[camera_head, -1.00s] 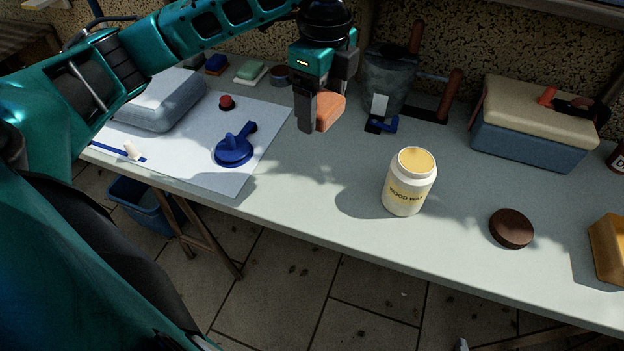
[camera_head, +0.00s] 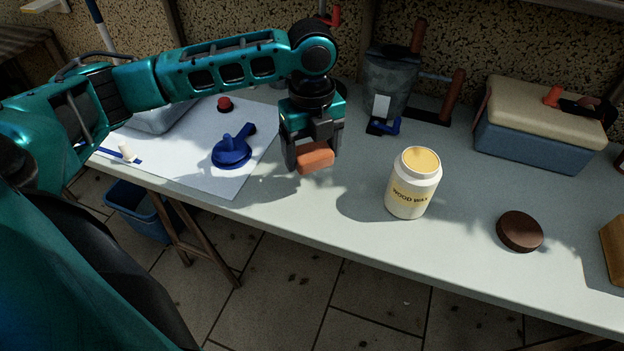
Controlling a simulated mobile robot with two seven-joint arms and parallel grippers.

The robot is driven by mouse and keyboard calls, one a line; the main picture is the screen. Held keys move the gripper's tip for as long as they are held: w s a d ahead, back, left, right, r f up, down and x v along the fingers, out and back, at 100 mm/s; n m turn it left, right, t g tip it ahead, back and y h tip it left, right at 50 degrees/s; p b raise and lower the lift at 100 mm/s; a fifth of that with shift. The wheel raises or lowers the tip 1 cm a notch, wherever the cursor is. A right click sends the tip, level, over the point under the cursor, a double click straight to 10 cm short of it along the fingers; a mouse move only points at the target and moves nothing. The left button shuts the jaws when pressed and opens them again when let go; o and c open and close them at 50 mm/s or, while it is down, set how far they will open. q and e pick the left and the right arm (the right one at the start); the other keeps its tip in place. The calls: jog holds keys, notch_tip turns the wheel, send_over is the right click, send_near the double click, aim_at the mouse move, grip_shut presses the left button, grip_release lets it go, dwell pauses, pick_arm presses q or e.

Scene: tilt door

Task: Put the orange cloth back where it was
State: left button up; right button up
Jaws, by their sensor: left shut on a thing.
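The orange cloth (camera_head: 316,160) is a small folded block between the fingers of my left gripper (camera_head: 315,158). The gripper points down and is shut on it, over the table (camera_head: 330,220) to the left of the wood wax jar. I cannot tell whether the cloth touches the table or hangs just above it. The white wood wax jar (camera_head: 411,190) stands upright and uncovered, with yellow wax at its top. A round brown lid (camera_head: 519,231) lies flat to its right. My right gripper is not in view.
A blue suction-cup tool (camera_head: 232,152) and a red knob (camera_head: 225,103) are on the white sheet at left. A blue box with a beige lid (camera_head: 537,125) is at back right. The table between cloth and jar is clear.

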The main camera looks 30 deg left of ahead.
aim_at(312, 149)
pick_arm(q)
notch_tip(312, 149, down, 8)
jog(key=shift+r+b, duration=0.25)
jog(key=shift+b, duration=0.35)
jog(key=o, duration=0.9)
jog(key=shift+f, duration=0.1)
jog(key=shift+c, duration=0.2)
notch_tip(312, 149, up, 12)
jog(key=shift+r+p, duration=0.15)
jog(key=shift+p, duration=1)
